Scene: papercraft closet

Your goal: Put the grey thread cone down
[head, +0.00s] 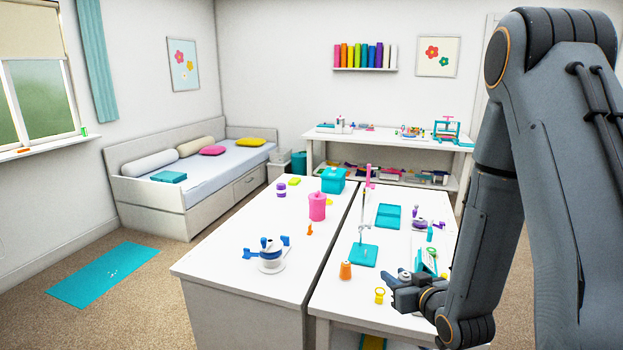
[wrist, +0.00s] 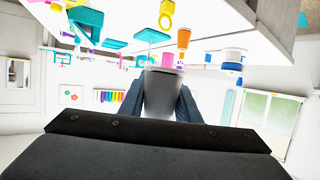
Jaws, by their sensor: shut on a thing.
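My gripper (head: 402,285) is above the near right part of the right-hand white table (head: 340,296), and its fingers are shut on the grey thread cone (head: 404,274). In the wrist view, which is upside down, the cone (wrist: 161,95) sits between the two dark fingers (wrist: 160,104), and the fingers cover its sides. I cannot tell the exact gap between the cone and the tabletop.
An orange spool (head: 346,271) and a yellow ring-shaped piece (head: 379,295) stand left of my gripper. A teal board (head: 363,255) with a stand lies behind them. A teal item (head: 425,262) lies behind the gripper. The table's front left corner is bare.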

